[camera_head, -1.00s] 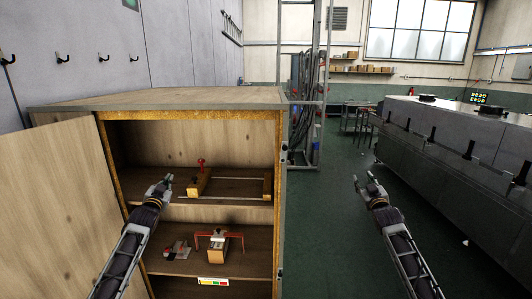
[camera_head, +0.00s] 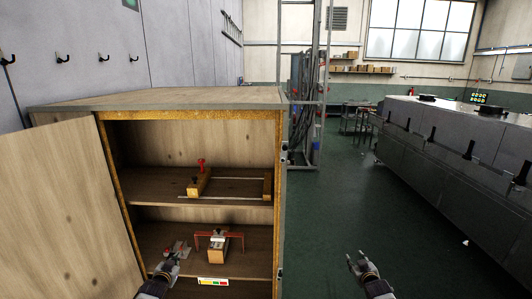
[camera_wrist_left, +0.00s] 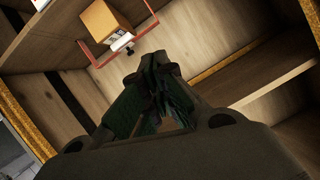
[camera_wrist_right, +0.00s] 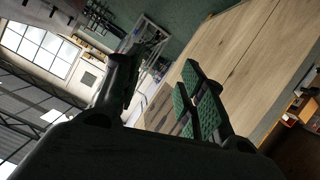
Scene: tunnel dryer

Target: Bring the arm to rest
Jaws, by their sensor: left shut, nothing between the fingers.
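My left gripper (camera_head: 174,250) is low in front of the open wooden cabinet (camera_head: 200,115), over the lower shelf's left part in the head view. In the left wrist view its green-padded fingers (camera_wrist_left: 152,75) are together with nothing between them. My right gripper (camera_head: 354,258) is over the green floor to the right of the cabinet. In the right wrist view its fingers (camera_wrist_right: 160,85) are spread apart and empty. Whether the left gripper touches the shelf cannot be told.
The cabinet door (camera_head: 65,210) stands open at left. A wooden frame with a red knob (camera_head: 201,163) is on the upper shelf. A wooden block with a red bracket (camera_head: 217,255) is on the lower one. A long grey machine (camera_head: 450,155) stands at right. Floor between is clear.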

